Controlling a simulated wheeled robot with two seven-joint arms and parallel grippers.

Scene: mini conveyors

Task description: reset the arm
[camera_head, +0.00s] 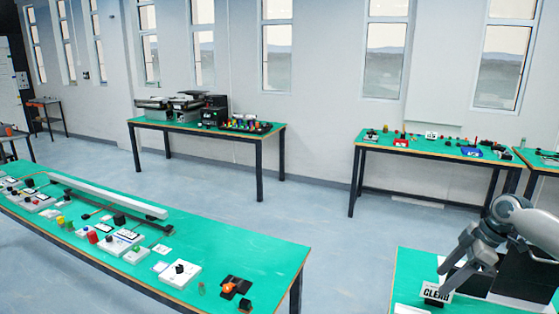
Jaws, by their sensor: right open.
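My right gripper (468,262) is at the lower right of the head view, at the end of my grey arm. It is open, with its fingers pointing down and to the left. It is above or in front of a green table (405,275), close to a small white sign (436,292) with dark letters. I cannot tell whether the fingers touch anything; no held object shows. My left gripper is not in view.
A long green table (255,255) with switches and buttons crosses the lower left. Another table (150,125) bears machines at the back. A third (385,143) stands back right. A dark box (523,275) is beside my right gripper. Bare floor (330,215) lies between the tables.

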